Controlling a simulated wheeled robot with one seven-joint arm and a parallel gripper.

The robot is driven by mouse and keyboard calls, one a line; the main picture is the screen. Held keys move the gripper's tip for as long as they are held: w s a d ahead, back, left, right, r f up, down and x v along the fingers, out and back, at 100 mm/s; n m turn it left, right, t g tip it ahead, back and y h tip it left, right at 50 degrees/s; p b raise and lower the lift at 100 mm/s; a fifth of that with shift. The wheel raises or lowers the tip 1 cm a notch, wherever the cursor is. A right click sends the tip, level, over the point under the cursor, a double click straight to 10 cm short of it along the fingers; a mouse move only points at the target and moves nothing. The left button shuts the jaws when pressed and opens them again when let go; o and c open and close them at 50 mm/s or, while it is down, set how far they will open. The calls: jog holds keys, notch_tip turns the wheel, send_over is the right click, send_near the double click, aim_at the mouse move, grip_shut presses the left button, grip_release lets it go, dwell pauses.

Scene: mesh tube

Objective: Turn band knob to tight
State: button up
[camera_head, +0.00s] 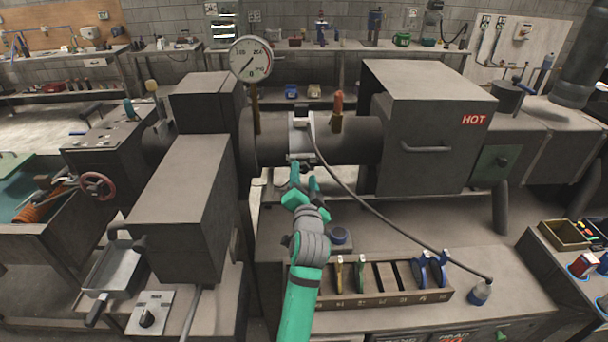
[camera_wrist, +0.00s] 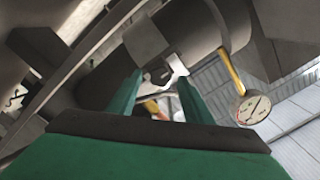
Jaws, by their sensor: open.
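A pale metal band (camera_head: 301,138) wraps the dark horizontal tube (camera_head: 352,140), with a dark cable running from it. In the wrist view the band (camera_wrist: 145,38) is above my fingertips, with a light, hooked fitting (camera_wrist: 178,68) below it. My gripper (camera_head: 306,184) is just below the band in the head view. In the wrist view my gripper (camera_wrist: 160,80) has its two green fingers apart, on either side of the space below the fitting. I see nothing clearly held between them. I cannot make out the band's knob or its marking for certain.
A round gauge (camera_head: 250,59) stands on a stem left of the band. An orange-topped fitting (camera_head: 338,108) stands on the tube to the right. A large box marked HOT (camera_head: 430,130) is further right.

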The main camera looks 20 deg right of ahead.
jog(key=v, duration=0.9)
jog(key=shift+s, duration=0.3)
